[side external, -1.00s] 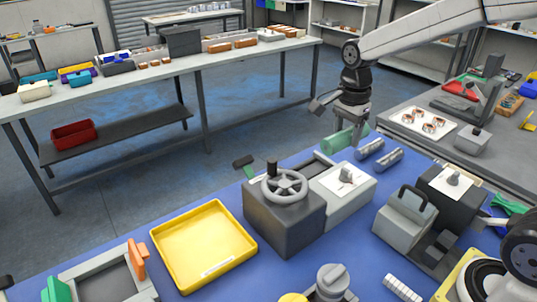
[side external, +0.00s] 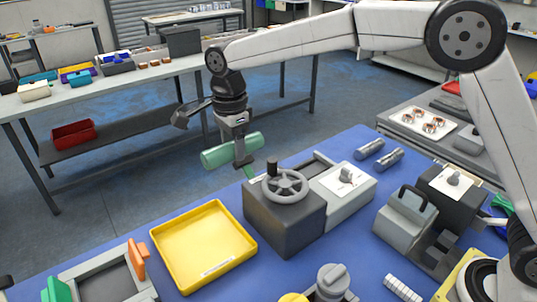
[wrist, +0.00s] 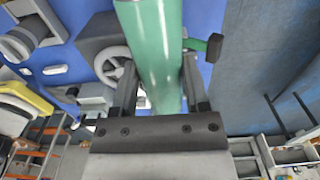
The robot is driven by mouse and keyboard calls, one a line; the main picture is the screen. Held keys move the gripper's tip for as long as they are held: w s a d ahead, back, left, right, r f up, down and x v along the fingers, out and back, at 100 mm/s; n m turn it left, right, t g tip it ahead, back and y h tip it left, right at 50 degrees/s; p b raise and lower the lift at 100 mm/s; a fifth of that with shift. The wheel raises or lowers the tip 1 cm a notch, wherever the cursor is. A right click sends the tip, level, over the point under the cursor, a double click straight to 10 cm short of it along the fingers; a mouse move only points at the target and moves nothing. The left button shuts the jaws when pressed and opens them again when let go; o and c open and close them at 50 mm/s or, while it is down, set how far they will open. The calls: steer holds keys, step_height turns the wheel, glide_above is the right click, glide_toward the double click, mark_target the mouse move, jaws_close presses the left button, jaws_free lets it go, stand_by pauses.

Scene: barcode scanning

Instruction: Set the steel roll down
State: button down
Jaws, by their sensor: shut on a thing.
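My gripper (side external: 239,150) is shut around a smooth green roll (side external: 215,157) and holds it level, apparently in the air near the blue table's back edge. In the wrist view the green roll (wrist: 158,40) runs up between the two dark jaws and out of the top of the picture. Two grey metal-looking rolls, one (side external: 369,149) beside the other (side external: 390,159), lie on the blue table (side external: 340,215) at its back right. The held roll looks green rather than bare steel.
An empty yellow tray (side external: 203,245) is at front left. A white and grey unit (side external: 342,188) stands right of the handwheel.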

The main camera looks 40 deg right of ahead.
glide_above(203, 245)
steer(key=shift+f, duration=8.1)
steer(key=shift+f, duration=0.1)
steer(key=shift+w+f, duration=0.1)
steer(key=shift+f, duration=1.7)
steer(key=shift+f, duration=0.1)
steer(key=shift+c, duration=0.4)
jaws_free()
